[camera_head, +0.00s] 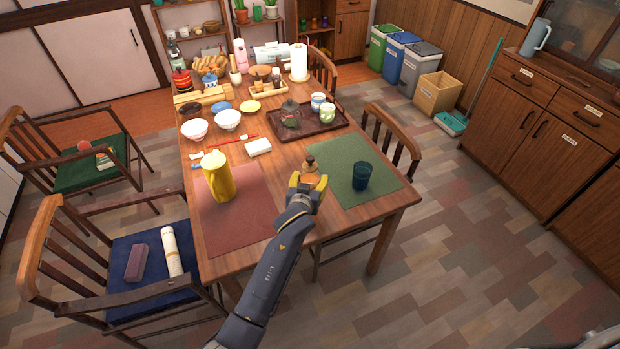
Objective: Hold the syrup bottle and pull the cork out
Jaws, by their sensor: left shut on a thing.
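My left gripper (307,184), with yellow fingers, is shut on a small amber-brown bottle (310,171), which I take to be the syrup bottle. A darker stopper, which looks like the cork (310,160), shows at its top. The gripper is over the front of the table, between the red and green mats, and hides the lower part of the bottle. I cannot tell whether the bottle touches the table. My right gripper is not in view.
A yellow pitcher (219,178) stands on the red mat (245,218) to the left. A dark teal cup (361,177) stands on the green mat (340,150), close on the right.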

